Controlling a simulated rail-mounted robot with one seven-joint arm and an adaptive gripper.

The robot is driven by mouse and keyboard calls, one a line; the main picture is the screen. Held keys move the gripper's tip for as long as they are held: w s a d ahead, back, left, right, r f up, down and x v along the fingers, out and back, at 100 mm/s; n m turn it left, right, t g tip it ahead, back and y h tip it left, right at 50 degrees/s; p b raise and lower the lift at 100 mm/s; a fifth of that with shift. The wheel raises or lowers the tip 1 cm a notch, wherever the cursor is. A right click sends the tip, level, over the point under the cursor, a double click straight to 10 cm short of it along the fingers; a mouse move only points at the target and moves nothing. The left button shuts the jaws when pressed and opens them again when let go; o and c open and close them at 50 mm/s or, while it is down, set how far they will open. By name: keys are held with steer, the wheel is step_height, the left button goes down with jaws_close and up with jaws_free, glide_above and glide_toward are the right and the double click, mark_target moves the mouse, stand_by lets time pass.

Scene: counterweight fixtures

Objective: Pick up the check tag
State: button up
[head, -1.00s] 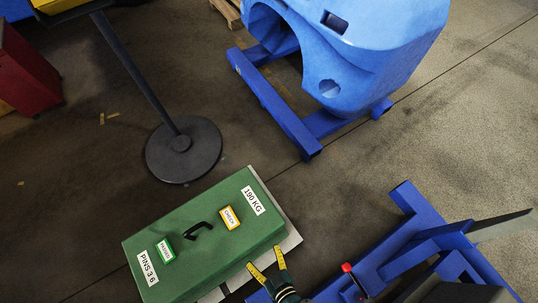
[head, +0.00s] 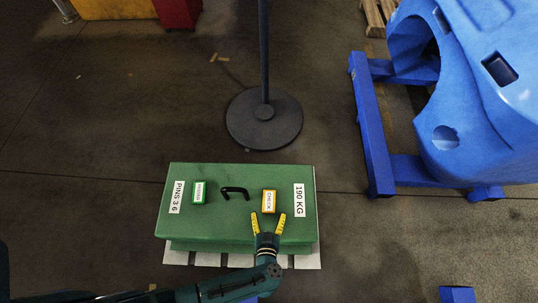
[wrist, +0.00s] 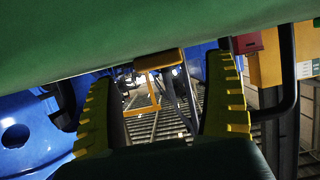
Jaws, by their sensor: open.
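The check tag (head: 269,201) is a small orange-yellow block with a white CHECK label. It lies on top of the green counterweight block (head: 230,229), right of a black handle (head: 235,191). My gripper (head: 268,220) is open, its two yellow fingers just on the near side of the tag and pointing at it. Nothing is between the fingers. In the wrist view an orange-yellow block, seen edge-on against the green surface, appears to be the check tag (wrist: 160,60). It sits beyond and between the open fingers (wrist: 165,105). Its label face is not visible there.
A green-edged tag (head: 199,192) lies left of the handle. A dark post on a round base (head: 264,119) stands behind the block. A blue fixture (head: 470,95) stands at right. Floor between them is clear.

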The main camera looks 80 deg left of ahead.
mark_target(269, 201)
steer(key=shift+x, duration=0.9)
steer(key=shift+w+a+f, duration=0.1)
steer(key=shift+a+f, duration=0.05)
steer(key=shift+a, duration=0.3)
steer(key=shift+d, duration=0.15)
steer(key=shift+c, duration=0.3)
steer(key=c, duration=1.2)
